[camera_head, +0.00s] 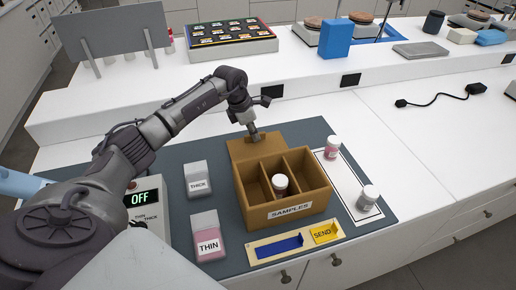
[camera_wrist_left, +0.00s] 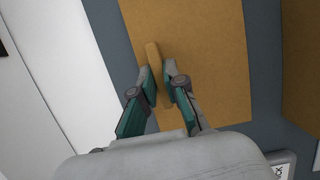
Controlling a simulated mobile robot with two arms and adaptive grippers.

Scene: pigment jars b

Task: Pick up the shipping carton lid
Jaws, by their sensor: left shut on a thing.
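The shipping carton lid (camera_head: 240,150) is a flat brown panel just behind the open carton in the head view. Its raised strip (camera_wrist_left: 152,52) and broad face (camera_wrist_left: 215,50) show in the wrist view. My left gripper (camera_head: 255,138) is shut on the raised strip, one finger on each side; the fingertips (camera_wrist_left: 160,85) show in the wrist view. The brown carton (camera_head: 254,216) is marked SAMPLES and has three compartments. A jar with a white lid (camera_head: 280,182) stands in the middle one. My right gripper is not in view.
Two jars (camera_head: 332,148) (camera_head: 368,198) stand on a white sheet right of the carton. THICK (camera_head: 198,180) and THIN (camera_head: 207,235) containers stand left. A tray with a blue strip and SEND block (camera_head: 324,233) lies in front. A raised shelf (camera_head: 200,95) runs behind.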

